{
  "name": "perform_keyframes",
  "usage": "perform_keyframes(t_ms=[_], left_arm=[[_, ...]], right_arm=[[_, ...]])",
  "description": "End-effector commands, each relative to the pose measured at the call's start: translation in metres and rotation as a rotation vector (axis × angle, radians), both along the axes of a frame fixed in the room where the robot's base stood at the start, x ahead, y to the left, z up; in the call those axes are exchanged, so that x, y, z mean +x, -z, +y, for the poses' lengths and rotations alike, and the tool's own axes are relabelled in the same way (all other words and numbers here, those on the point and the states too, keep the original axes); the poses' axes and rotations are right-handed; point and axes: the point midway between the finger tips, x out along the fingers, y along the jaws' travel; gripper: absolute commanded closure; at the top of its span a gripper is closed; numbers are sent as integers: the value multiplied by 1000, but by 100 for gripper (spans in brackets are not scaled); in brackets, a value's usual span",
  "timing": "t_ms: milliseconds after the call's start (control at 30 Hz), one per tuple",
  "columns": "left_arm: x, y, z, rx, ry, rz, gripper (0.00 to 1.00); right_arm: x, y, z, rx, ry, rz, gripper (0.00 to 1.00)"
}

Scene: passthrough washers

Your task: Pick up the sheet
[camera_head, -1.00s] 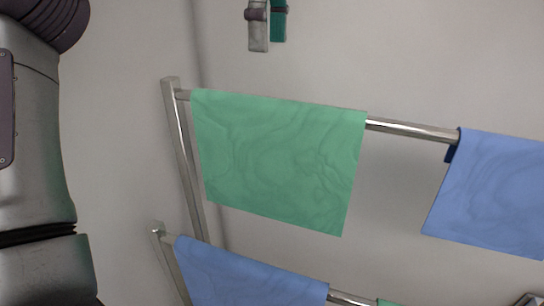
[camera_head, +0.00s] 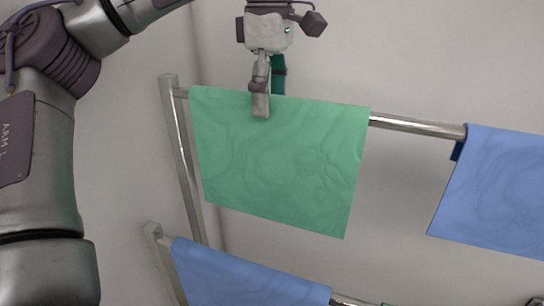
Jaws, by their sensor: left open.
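A green sheet (camera_head: 285,165) hangs over the upper metal rail at the middle of the head view. My left gripper (camera_head: 268,100) points down from above at the sheet's top edge, left of its middle. Its grey finger overlaps the front of the sheet. Its teal finger shows behind the sheet's top edge, its tip hidden. The fingers are apart, with the sheet's top and the rail between them. Whether they touch the cloth I cannot tell. My right gripper is out of view.
A blue sheet (camera_head: 495,190) hangs further right on the same rail (camera_head: 415,125). Another blue sheet (camera_head: 240,275) hangs on a lower rail in front. A metal post (camera_head: 182,150) stands left of the green sheet. The wall behind is bare.

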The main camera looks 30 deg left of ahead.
Motion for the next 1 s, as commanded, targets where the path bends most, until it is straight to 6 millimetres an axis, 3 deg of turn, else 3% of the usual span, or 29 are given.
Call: perform_keyframes(t_ms=[67, 433, 767, 1000], left_arm=[[0, 0, 0, 0, 1, 0, 36], [0, 0, 0, 0, 1, 0, 98], [0, -1, 0, 0, 0, 0, 100], [1, -18, -1, 0, 1, -2, 100]], right_arm=[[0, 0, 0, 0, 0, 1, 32], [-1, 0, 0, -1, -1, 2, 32], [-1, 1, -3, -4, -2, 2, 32], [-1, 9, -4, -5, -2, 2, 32]])
